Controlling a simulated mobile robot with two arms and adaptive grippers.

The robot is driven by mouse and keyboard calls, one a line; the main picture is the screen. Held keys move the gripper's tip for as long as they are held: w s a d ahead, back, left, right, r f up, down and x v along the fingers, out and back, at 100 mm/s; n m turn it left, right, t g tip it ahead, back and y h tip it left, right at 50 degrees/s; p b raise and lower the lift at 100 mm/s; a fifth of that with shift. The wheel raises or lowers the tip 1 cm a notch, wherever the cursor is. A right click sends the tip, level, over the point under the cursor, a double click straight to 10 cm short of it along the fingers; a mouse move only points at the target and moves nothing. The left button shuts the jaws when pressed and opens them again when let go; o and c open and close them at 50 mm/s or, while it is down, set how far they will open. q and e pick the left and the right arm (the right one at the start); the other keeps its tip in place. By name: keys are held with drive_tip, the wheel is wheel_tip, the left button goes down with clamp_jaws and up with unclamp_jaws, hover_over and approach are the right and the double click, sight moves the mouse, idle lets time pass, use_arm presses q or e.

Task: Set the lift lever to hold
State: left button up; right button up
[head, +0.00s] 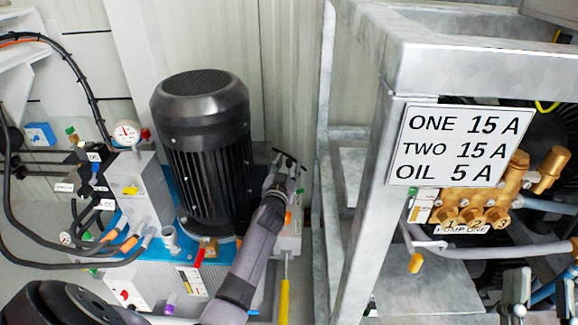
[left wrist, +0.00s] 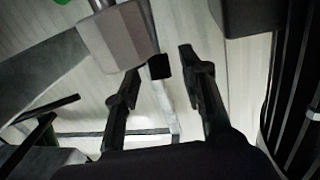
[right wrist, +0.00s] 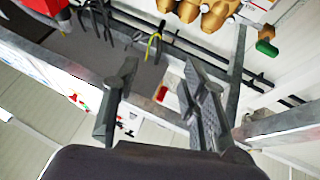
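No label that I can read names the lift lever. A lever with a long yellow grip (head: 284,302) hangs below a small grey box (head: 288,240), right of the black motor (head: 205,150) in the head view. My left gripper (head: 290,160) is above that box, beside the motor, apart from the yellow grip. In the left wrist view its fingers (left wrist: 160,60) are apart and nothing is held. A grey block (left wrist: 117,38) shows just beyond them. My right gripper (head: 541,288) is at the lower right of the head view. Its fingers (right wrist: 160,65) are open and empty in the right wrist view.
A galvanised frame (head: 365,200) with a current sign (head: 460,146) stands right of my left gripper. Brass pump heads (head: 480,205) and a yellow-tipped lever (head: 416,262) are behind it. Gauges and hoses (head: 75,265) crowd the left.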

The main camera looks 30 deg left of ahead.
use_arm(q)
drive_tip(key=shift+x, duration=0.85)
use_arm(e)
drive_tip(key=shift+s+r+t, duration=0.7)
drive_tip(key=shift+r+t, duration=0.1)
drive_tip(key=shift+r, duration=0.25)
use_arm(q)
drive_tip(key=shift+c, duration=0.2)
clamp_jaws()
